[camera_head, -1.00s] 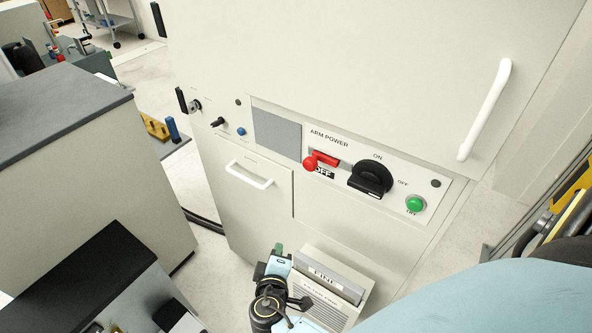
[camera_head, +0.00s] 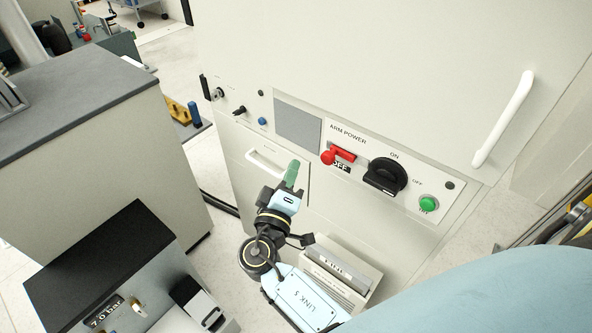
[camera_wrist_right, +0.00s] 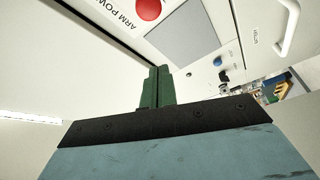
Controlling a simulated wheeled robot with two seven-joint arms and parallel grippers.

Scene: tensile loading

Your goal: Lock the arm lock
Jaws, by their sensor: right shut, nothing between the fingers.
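The ARM POWER panel is on the front of a cream cabinet. A red lever with a round end (camera_head: 338,155) sits on its left part, over a black OFF label. A black rotary knob (camera_head: 385,176) is to its right, between ON and OFF marks. In the right wrist view the red round end (camera_wrist_right: 148,8) shows at the top. My right gripper (camera_head: 293,168) is below and left of the red lever, apart from it. Its green fingers (camera_wrist_right: 157,86) are shut and empty, pointing up toward the panel. My left gripper is not in view.
A green button (camera_head: 428,203) is at the panel's right end. A white drawer handle (camera_head: 266,164) is beside my right gripper. A white door handle (camera_head: 503,118) stands out at upper right. A box of binders (camera_head: 345,270) is below. A dark-topped cabinet (camera_head: 70,95) stands left.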

